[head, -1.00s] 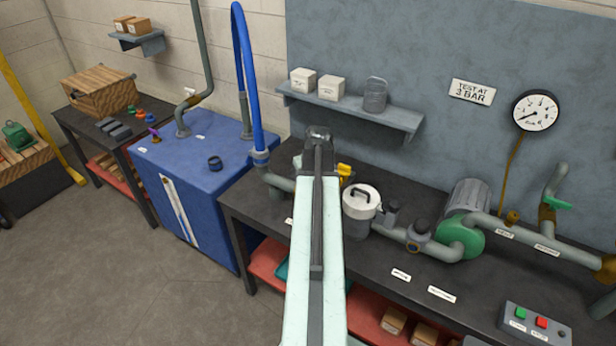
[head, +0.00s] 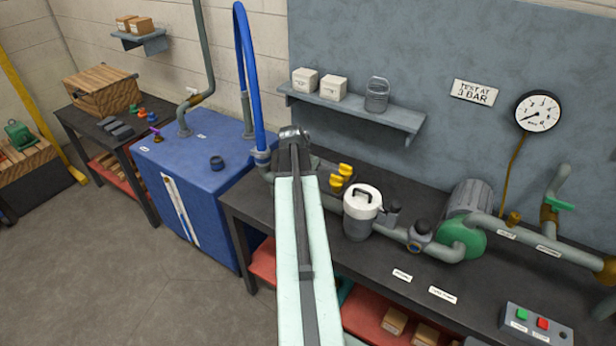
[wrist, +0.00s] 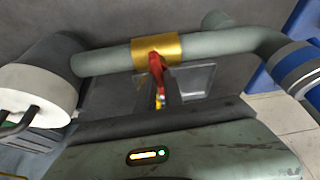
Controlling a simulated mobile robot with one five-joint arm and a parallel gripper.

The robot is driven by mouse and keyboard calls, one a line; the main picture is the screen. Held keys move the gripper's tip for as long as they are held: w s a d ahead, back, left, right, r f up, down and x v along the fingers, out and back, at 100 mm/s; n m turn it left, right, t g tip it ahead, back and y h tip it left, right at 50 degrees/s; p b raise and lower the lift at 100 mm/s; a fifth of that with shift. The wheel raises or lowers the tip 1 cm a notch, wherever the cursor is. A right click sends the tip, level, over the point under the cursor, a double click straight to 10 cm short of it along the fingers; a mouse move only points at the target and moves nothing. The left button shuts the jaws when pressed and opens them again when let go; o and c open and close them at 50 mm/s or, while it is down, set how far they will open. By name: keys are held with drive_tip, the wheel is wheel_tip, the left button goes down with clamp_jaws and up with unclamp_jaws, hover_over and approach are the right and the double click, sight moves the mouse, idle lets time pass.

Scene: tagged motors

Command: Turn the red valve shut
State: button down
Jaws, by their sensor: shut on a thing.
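The red valve handle (wrist: 157,72) shows in the wrist view as a short lever on a brass valve body (wrist: 172,47), set in a grey-green pipe (wrist: 105,60). My gripper (wrist: 160,92) is shut on the red handle, with the lever pointing down in the picture from the brass body. The lower end of the handle is partly hidden between the fingers. In the head view my arm covers the valve, and neither the red handle nor the fingertips can be made out.
A white-lidded canister (head: 362,205) stands close beside the pipe; it also shows in the wrist view (wrist: 38,85). Bright yellow pieces (head: 340,177) show right of my arm. A blue hose (head: 243,70) rises at the left. A shelf (head: 350,110) hangs above the bench.

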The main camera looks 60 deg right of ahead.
drive_tip(key=shift+m, duration=0.5)
drive_tip(key=c, duration=1.5)
unclamp_jaws()
drive_tip(key=shift+o, duration=0.2)
drive_tip(key=p+v, duration=0.7)
drive_tip(key=v, duration=0.1)
drive_tip(key=shift+w, duration=0.2)
drive_tip(key=shift+f, duration=0.1)
